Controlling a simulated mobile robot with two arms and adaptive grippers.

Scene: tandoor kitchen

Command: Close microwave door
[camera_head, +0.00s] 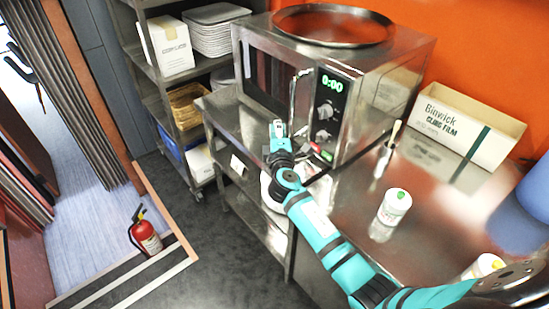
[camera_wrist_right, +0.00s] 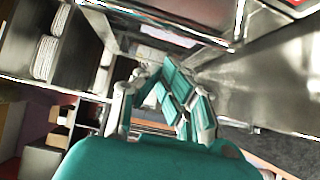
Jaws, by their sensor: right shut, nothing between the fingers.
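The steel microwave (camera_head: 380,75) stands on the steel counter, its green display (camera_head: 332,83) reading 0:00. Its door (camera_head: 262,70) has a dark window and an upright handle (camera_head: 294,95) at the right edge. The door looks flush with the front, but I cannot tell whether a small gap is left. My right gripper (camera_head: 278,130) is in front of and below the door's lower edge, near the handle's foot, apparently not holding the handle. Its fingers show in the wrist view (camera_wrist_right: 172,88), shut and empty. My left gripper is not in view.
A shelf rack (camera_head: 150,75) with stacked trays (camera_head: 212,30) and a white box (camera_head: 168,45) stands left of the microwave. A cling film box (camera_head: 462,125) and a green-capped container (camera_head: 393,208) stand on the counter. A fire extinguisher (camera_head: 146,235) stands on the floor.

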